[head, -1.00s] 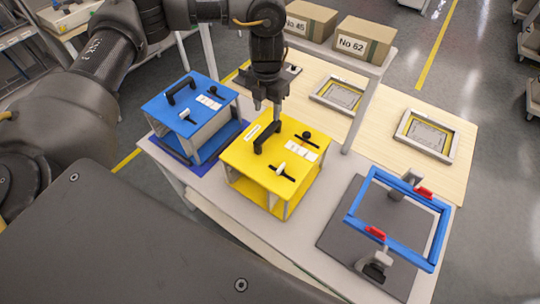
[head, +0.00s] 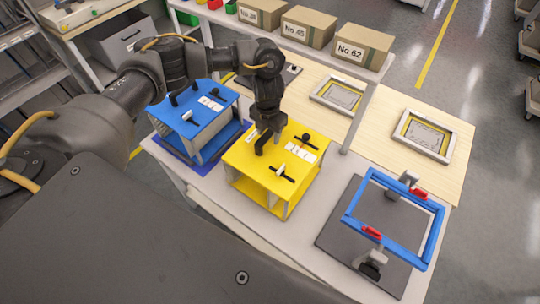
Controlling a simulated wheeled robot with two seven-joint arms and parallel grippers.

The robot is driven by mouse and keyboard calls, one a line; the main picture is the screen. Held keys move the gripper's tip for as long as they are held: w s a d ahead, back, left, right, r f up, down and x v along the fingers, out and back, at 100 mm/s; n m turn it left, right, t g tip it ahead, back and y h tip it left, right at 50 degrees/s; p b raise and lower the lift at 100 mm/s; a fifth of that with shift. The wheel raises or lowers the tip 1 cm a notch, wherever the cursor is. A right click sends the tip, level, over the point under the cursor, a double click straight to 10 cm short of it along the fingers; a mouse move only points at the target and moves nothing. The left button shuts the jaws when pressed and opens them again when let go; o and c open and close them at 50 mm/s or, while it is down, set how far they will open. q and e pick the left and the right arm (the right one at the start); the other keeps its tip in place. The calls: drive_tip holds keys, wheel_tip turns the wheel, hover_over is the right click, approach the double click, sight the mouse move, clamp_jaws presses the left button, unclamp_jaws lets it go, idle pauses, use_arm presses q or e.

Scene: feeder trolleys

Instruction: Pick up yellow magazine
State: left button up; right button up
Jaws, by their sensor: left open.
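The yellow magazine (head: 250,160) stands upright on the light trolley top, a box with open sides and a black handle (head: 266,140) on its lid. My left gripper (head: 270,138) points down right at the handle, with its fingers open around or just beside it; the exact contact is hard to see. White labels, a black knob and a white-and-black latch also sit on the yellow lid. My right gripper is not in view.
A blue magazine (head: 200,122) stands close on the left, partly behind my arm. A blue frame (head: 352,212) on a grey plate is at the right. Boxes (head: 361,50) sit on a shelf behind. Two framed panels (head: 425,137) lie on the wooden surface.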

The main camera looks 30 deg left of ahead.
use_arm(q)
drive_tip(key=shift+f, duration=0.3)
drive_tip(key=shift+d, duration=0.1)
drive_tip(key=shift+c, duration=0.4)
clamp_jaws()
idle(0.6)
drive_tip(key=shift+w+r, duration=0.15)
